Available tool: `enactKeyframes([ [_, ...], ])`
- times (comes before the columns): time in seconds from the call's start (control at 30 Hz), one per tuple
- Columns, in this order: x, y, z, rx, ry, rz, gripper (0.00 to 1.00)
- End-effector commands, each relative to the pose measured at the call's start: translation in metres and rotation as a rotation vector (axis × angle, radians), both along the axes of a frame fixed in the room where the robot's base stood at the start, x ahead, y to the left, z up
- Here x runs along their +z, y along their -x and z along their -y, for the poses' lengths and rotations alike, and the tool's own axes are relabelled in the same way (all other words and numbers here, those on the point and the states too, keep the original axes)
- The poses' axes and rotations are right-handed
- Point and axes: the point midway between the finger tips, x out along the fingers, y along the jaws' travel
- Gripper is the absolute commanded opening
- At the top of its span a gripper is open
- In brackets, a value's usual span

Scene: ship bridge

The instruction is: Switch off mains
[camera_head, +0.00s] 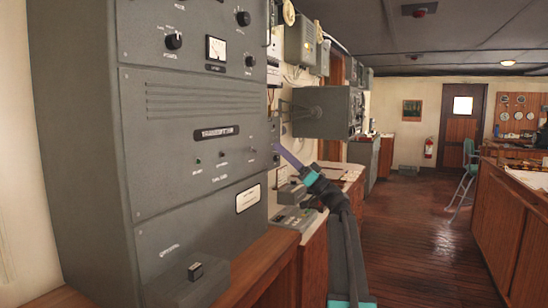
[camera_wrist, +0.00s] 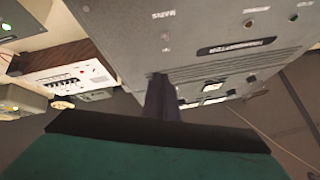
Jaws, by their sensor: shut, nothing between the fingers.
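A tall grey transmitter cabinet (camera_head: 195,140) fills the left of the head view. In the wrist view its panel (camera_wrist: 215,35) appears upside down, with a MAINS label (camera_wrist: 163,14) and a small switch (camera_wrist: 165,37) beside it. I cannot tell which way the switch is set. My gripper (camera_head: 277,147) is at the right edge of the cabinet's front in the head view, its thin purple fingers pointing up and left. In the wrist view my gripper (camera_wrist: 160,80) is shut and empty, its dark fingers near the panel's vents. I cannot tell whether it touches the panel.
A wooden ledge (camera_head: 262,258) runs below the cabinet. A grey box (camera_head: 328,112) on a bracket juts out beyond my gripper. Wooden counters (camera_head: 500,215) stand at the right. The wooden floor (camera_head: 425,225) between is clear, with a green chair (camera_head: 468,160) farther back.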

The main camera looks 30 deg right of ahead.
Motion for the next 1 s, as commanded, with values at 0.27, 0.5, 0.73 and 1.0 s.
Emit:
enactKeyframes([
  [0.27,-0.044,0.02,0.016,-0.003,-0.002,-0.003,0.0],
  [0.5,-0.072,0.033,0.027,-0.002,-0.002,-0.003,0.0],
  [0.73,-0.082,0.037,0.031,-0.001,-0.001,-0.002,0.0],
  [1.0,-0.082,0.037,0.031,0.0,-0.001,-0.001,0.0],
])
